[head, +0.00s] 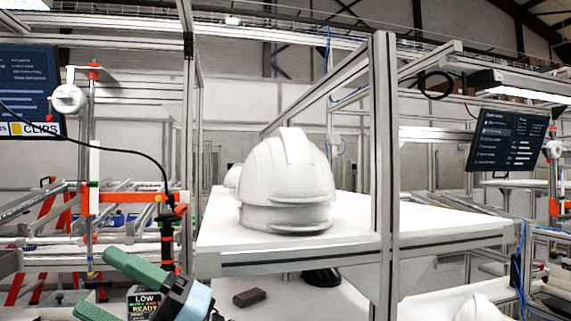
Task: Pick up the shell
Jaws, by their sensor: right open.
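A white helmet shell (285,165) sits on the white upper shelf (355,215) in the middle of the head view. A doubled rim at its base suggests shells stacked together. Part of another white shell (232,178) shows behind it on the left. A white rounded shell (480,309) is cut off at the bottom right edge. My right gripper (94,281) is at the bottom left, its two green fingers spread apart with nothing seen between them. It is in front of and below the shelf, well left of the shell. My left gripper is not in view.
An aluminium post (383,180) rises at the shelf's front, right of the shell. A brown block (250,297) and a black object (322,277) lie on the lower surface. A labelled box (145,303) is by my gripper. Screens (507,139) hang at both sides.

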